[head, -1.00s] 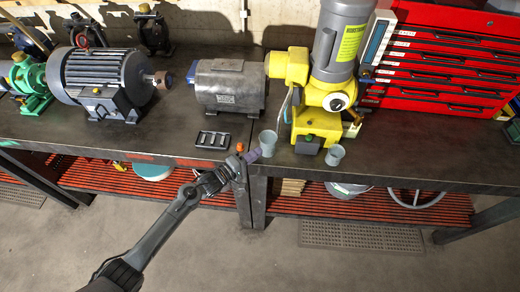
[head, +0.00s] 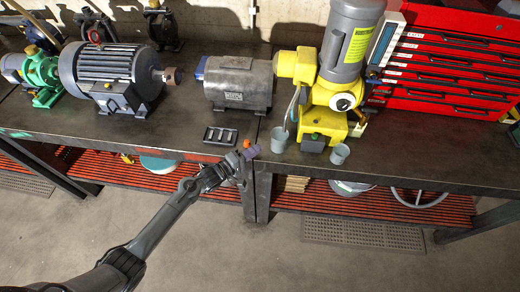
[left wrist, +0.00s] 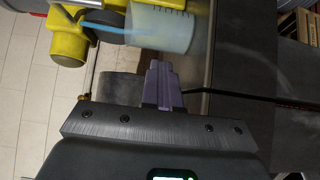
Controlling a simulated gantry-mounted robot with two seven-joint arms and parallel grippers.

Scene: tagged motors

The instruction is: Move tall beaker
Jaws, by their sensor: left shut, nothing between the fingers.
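The tall beaker (head: 279,140), grey and see-through, stands upright on the dark bench, just left of the yellow machine's base. A thin rod seems to lean in it. In the left wrist view the beaker (left wrist: 160,28) shows at the top with dark marks and a blue rod; its top part is cut off. My left gripper (head: 252,152) is at the bench's front edge, left of the beaker and a small gap apart from it. Its purple fingers (left wrist: 162,82) are shut and empty. A shorter beaker (head: 339,154) stands further right. My right gripper is out of view.
The yellow machine (head: 322,118) stands close behind the beakers. A small black tray (head: 220,136) lies left of the gripper, and a grey motor (head: 238,82) stands behind it. A red tool chest (head: 450,70) is at the back right. The bench right of the shorter beaker is clear.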

